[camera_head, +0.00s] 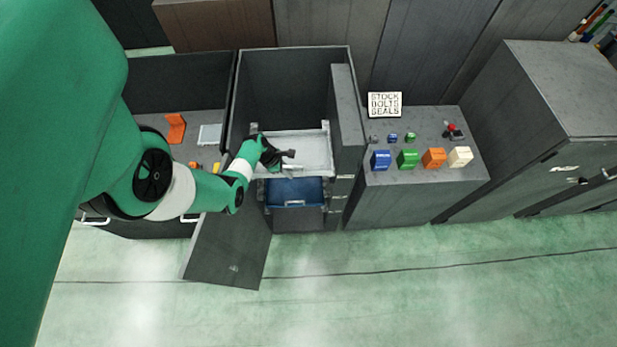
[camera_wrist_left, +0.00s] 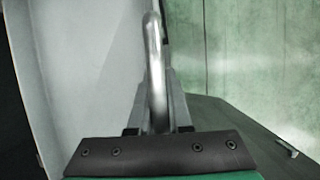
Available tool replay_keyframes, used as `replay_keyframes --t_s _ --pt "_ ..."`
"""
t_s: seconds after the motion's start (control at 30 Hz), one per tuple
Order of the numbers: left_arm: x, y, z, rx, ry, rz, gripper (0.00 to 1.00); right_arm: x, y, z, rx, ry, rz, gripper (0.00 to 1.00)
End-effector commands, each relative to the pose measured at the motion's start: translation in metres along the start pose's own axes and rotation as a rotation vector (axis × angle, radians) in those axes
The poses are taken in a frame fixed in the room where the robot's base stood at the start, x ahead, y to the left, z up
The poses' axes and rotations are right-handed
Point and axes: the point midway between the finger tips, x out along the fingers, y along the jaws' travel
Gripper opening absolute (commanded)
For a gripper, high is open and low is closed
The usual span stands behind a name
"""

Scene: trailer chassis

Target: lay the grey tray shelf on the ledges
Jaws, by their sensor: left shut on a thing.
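The light grey tray shelf (camera_head: 308,150) is in the opening of the open-topped cabinet (camera_head: 291,48), above a blue bin, and looks roughly level. My left gripper (camera_head: 286,157) is at its front edge, toward the left. In the left wrist view my left gripper (camera_wrist_left: 155,105) is shut on the shelf's metal handle (camera_wrist_left: 154,60), with the shelf's pale face (camera_wrist_left: 80,70) at the left. The ledges are hidden or too small to make out, so I cannot tell whether the shelf touches them. My right gripper is not in view.
The blue bin (camera_head: 295,192) sits low in the cabinet. The cabinet door (camera_head: 230,248) hangs open at the front left. A counter (camera_head: 420,182) with coloured blocks stands right. An orange bracket (camera_head: 175,128) lies on the left counter. The green floor in front is clear.

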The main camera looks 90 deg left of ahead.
Motion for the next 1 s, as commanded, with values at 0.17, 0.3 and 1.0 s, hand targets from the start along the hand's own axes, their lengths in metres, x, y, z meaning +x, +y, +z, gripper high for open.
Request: replay_keyframes --t_s 0.17,0.3,1.0 --pt "0.004 0.022 -0.002 0.002 -0.001 0.005 0.0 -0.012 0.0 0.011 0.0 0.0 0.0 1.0" --pt "0.005 0.037 -0.002 0.001 -0.002 0.005 0.0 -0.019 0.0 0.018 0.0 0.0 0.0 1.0" --pt "0.015 0.039 -0.006 0.001 -0.001 0.003 0.0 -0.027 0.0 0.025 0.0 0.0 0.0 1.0"
